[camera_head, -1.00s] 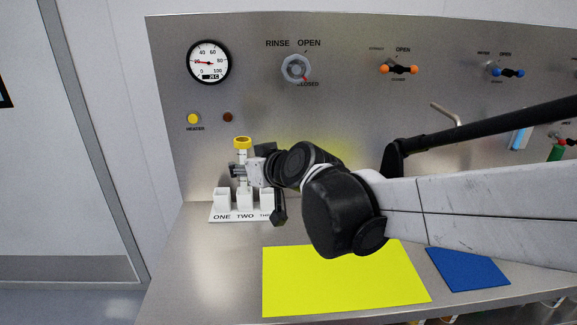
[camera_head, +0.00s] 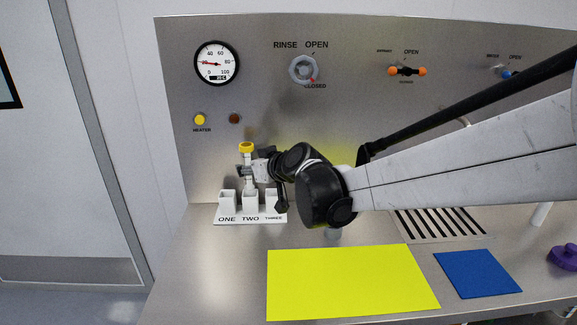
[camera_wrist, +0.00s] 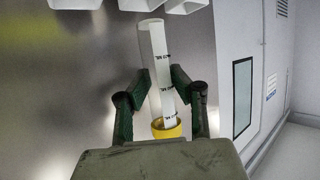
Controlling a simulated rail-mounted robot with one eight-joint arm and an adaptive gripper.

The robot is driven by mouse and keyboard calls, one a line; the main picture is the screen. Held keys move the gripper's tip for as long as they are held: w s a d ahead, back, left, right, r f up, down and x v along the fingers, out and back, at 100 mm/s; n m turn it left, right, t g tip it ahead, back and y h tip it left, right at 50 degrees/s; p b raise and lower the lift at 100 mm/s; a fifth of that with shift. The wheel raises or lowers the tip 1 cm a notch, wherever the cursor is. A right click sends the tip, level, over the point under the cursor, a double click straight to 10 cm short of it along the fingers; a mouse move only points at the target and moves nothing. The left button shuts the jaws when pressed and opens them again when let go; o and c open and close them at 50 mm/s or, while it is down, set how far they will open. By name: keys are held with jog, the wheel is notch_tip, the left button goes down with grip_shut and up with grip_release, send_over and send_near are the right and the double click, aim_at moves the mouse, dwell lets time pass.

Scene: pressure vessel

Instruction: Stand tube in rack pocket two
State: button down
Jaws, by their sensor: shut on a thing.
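A white tube with a yellow cap (camera_head: 246,147) stands roughly upright above the white rack (camera_head: 232,220). The rack has pockets labelled ONE, TWO and THREE. My gripper (camera_head: 246,171) is shut on the tube from the right, below the cap. In the head view the tube's lower end lines up with pocket two (camera_head: 250,199). In the wrist view, the labelled tube (camera_wrist: 160,70) sits between my fingers, and its far end shows close to the rack pockets (camera_wrist: 135,4). I cannot tell whether it touches the pocket. My arm partly covers pocket three.
A yellow mat (camera_head: 350,282) and a blue mat (camera_head: 477,273) lie on the steel bench. A slotted drain (camera_head: 440,224) and a purple object (camera_head: 565,257) are to the right. The steel panel behind holds a gauge (camera_head: 217,63) and a rinse valve (camera_head: 303,69).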

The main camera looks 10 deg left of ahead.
aim_at(253, 183)
jog(key=shift+w+a+f, duration=0.1)
jog(key=shift+w+f, duration=0.2)
jog(key=shift+w, duration=0.1)
jog(key=shift+f+b, duration=0.4)
jog(key=shift+f, duration=1.55)
jog(key=shift+f, duration=0.1)
jog(key=shift+f+b, duration=0.3)
jog(key=shift+b, duration=0.05)
jog(key=shift+f, duration=0.2)
jog(key=c, duration=1.5)
grip_release()
jog(key=shift+r, duration=0.15)
